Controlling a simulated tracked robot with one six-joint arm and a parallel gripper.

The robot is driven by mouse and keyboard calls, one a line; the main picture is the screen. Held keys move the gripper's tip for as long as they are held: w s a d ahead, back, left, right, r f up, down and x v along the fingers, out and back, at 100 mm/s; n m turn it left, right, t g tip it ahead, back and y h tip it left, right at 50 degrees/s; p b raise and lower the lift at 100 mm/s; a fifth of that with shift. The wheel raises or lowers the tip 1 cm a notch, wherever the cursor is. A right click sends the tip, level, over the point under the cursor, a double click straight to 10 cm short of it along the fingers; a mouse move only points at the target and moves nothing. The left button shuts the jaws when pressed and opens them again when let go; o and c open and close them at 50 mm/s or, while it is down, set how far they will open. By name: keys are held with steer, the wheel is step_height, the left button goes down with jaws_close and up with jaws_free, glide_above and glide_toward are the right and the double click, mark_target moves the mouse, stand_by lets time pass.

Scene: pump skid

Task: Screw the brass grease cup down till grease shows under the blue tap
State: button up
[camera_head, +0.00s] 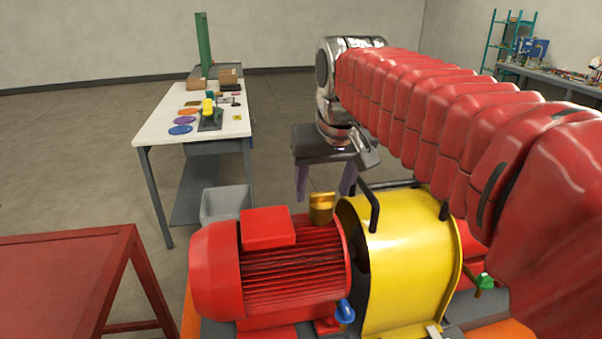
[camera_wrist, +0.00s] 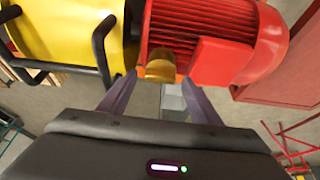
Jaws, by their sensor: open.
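The brass grease cup (camera_head: 321,207) stands upright between the red motor and the yellow guard. In the wrist view the cup (camera_wrist: 160,68) lies just ahead of my fingertips, roughly centred between them. My gripper (camera_head: 324,194) points down with its two purple fingers spread. The fingertips are about level with the cup's top in the head view, and nothing is between them. The wrist view also shows the open, empty fingers (camera_wrist: 159,77). The blue tap (camera_head: 345,311) sits low at the motor's right end. I see no grease under it.
The red motor (camera_head: 270,265) and the yellow guard (camera_head: 405,255) with black handles (camera_head: 374,208) flank the cup closely. A grey bin (camera_head: 226,203) stands behind the motor. A white table (camera_head: 160,124) with several items is at the back left, a red bench (camera_head: 60,285) at front left.

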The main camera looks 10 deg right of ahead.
steer(key=shift+f, duration=0.15)
steer(key=c, duration=1)
steer(key=shift+d, duration=0.15)
steer(key=shift+c, duration=0.2)
